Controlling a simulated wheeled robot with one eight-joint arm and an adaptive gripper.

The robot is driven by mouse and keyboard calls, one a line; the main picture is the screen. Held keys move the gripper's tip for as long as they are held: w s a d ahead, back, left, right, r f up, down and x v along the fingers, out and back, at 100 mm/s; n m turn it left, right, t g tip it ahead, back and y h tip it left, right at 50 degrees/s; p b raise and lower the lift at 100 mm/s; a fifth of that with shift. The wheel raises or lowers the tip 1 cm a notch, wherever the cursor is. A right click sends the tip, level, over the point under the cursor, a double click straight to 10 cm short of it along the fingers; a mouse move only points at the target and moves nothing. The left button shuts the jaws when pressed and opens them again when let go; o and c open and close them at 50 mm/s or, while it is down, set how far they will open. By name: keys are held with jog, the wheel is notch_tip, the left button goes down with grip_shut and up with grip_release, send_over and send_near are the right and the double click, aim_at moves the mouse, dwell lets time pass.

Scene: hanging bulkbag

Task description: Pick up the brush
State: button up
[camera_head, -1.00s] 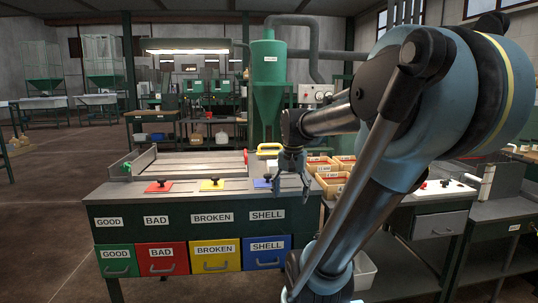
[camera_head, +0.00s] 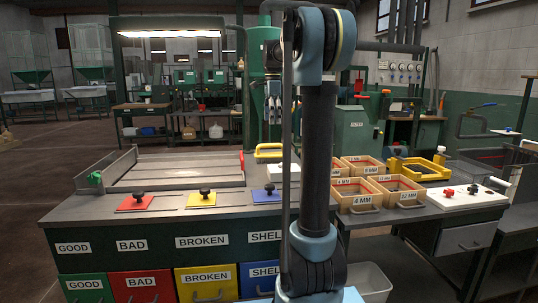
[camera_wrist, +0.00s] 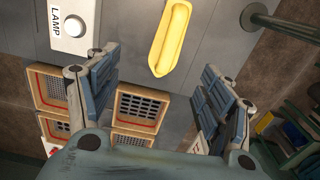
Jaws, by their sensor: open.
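I cannot make out a thing that is clearly a brush. A yellow oblong piece with a raised rim (camera_head: 268,151) lies at the back of the bench, left of my arm, and it also shows at the top of the wrist view (camera_wrist: 171,38). My gripper (camera_head: 272,108) hangs raised behind my upright arm, above the bench's back edge. In the wrist view, my gripper (camera_wrist: 160,80) has its fingers wide apart with nothing between them. The yellow piece is beyond the fingertips, not touching them. My arm covers part of the bench in the head view.
Wooden sieve boxes (camera_head: 361,203) stand right of my arm, with a yellow frame (camera_head: 419,170) beyond them. A white LAMP button box (camera_wrist: 73,27) is beside the yellow piece. Black-knobbed red (camera_head: 136,204), yellow (camera_head: 202,200) and blue (camera_head: 266,195) plates line the bench front.

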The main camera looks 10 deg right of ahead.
jog(key=w, duration=0.1)
send_near(272, 154)
jog(key=f, duration=1)
jog(key=shift+w+a+f, duration=0.1)
jog(key=shift+w, duration=0.2)
jog(key=c, duration=1.3)
